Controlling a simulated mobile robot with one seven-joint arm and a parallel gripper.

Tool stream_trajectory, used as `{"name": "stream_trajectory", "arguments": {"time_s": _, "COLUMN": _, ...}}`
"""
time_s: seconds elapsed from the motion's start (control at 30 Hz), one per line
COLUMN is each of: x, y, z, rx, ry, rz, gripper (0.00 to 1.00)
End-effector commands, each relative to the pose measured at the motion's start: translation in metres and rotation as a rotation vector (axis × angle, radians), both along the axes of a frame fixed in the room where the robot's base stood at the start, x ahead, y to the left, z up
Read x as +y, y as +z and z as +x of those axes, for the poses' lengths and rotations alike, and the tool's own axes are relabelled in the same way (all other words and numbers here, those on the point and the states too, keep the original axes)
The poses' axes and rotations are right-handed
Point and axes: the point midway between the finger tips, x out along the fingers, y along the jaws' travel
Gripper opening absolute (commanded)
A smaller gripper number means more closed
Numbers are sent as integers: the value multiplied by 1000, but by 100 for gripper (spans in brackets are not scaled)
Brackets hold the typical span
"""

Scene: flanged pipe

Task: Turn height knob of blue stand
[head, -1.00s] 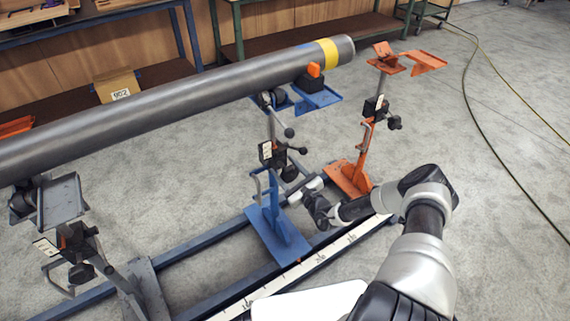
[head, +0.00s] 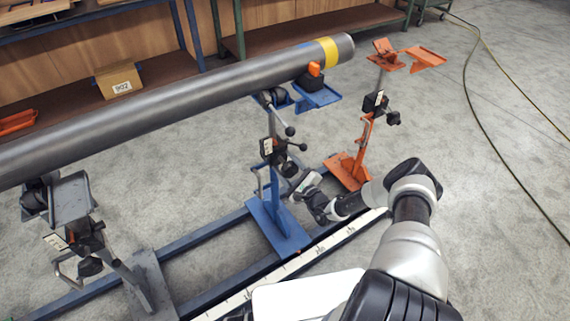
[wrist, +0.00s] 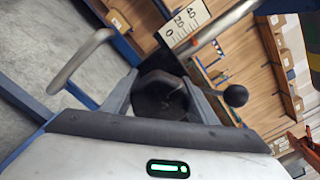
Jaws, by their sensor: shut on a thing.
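The blue stand (head: 275,218) stands on the rail frame and carries the right part of the grey pipe (head: 180,100). Its black height knob (head: 287,168) is on the right side of the stand's post, beside a white scale plate. In the wrist view the knob (wrist: 160,97) sits between the two fingers of my gripper (wrist: 162,100), which is shut on it. In the head view my gripper (head: 303,184) reaches the knob from the lower right, and the fingertips are hard to make out there. The scale plate (wrist: 184,22) shows above the knob in the wrist view.
An orange stand (head: 350,165) stands empty to the right of the blue one. A grey stand (head: 70,200) carries the pipe's left part. A ball-ended lever (wrist: 236,95) and a bent metal handle (wrist: 75,65) flank the knob closely. Floor on the right is open.

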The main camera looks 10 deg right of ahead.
Motion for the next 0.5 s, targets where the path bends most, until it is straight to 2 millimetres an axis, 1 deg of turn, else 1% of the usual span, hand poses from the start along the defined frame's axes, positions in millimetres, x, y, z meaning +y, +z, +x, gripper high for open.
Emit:
{"name": "stream_trajectory", "arguments": {"time_s": 0.23, "x": -1, "y": -2, "z": -1, "rx": 3, "ry": -1, "rz": -1, "gripper": 31}}
{"name": "stream_trajectory", "arguments": {"time_s": 0.27, "x": -1, "y": -2, "z": -1, "rx": 3, "ry": -1, "rz": -1, "gripper": 55}}
{"name": "stream_trajectory", "arguments": {"time_s": 0.3, "x": -1, "y": -2, "z": -1, "rx": 3, "ry": -1, "rz": 0, "gripper": 62}}
{"name": "stream_trajectory", "arguments": {"time_s": 0.37, "x": -1, "y": -2, "z": -1, "rx": 3, "ry": -1, "rz": 0, "gripper": 72}}
{"name": "stream_trajectory", "arguments": {"time_s": 0.5, "x": -1, "y": -1, "z": 0, "rx": 2, "ry": -1, "rz": 0, "gripper": 72}}
